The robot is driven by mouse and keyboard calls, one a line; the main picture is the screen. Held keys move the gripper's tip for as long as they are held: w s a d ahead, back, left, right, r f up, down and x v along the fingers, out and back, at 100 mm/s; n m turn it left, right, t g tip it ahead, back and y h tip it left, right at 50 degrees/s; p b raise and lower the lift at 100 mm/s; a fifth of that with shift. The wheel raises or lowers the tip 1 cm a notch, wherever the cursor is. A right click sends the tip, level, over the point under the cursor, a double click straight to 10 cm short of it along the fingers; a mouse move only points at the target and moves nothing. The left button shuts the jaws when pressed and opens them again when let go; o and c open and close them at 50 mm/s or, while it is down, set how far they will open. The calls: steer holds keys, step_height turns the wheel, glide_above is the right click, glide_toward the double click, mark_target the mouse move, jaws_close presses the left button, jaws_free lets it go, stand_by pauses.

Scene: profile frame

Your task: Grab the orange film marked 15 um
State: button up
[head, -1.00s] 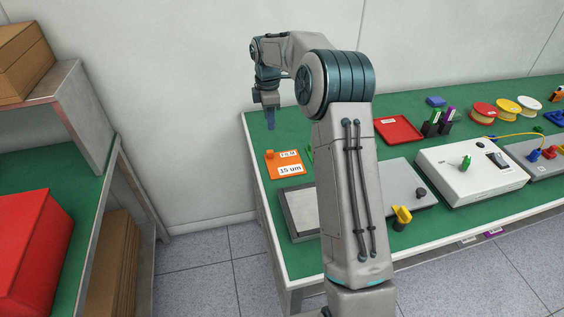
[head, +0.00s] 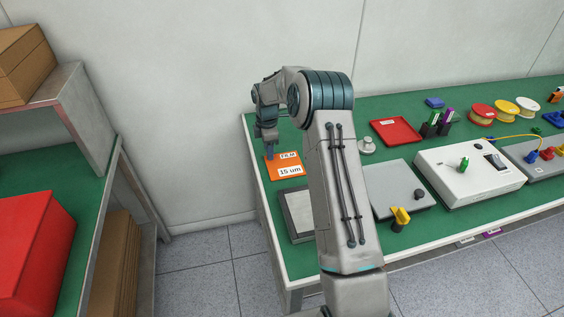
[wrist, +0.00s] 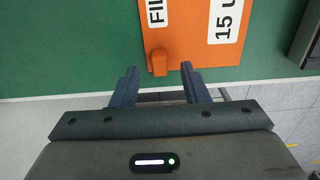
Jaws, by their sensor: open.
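The orange film (head: 286,169) lies flat near the left end of the green table, with white labels reading "FILM" and "15 um". In the wrist view the film (wrist: 190,54) shows its labels turned sideways and a small raised orange tab (wrist: 158,62) on its near edge. My gripper (head: 270,153) is just above the film's left edge in the head view. In the wrist view my gripper (wrist: 159,75) is open, its two fingers apart with the tab between and slightly beyond their tips. The fingers hold nothing.
A grey plate (head: 297,212) lies close to the film on the green table (head: 262,129). A red tray (head: 396,131), a white box with a switch (head: 468,167) and several spools stand to the right. A shelf with boxes is at the left.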

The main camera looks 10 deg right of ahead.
steer(key=shift+f, duration=1.05)
jaws_close()
steer(key=shift+r, duration=0.1)
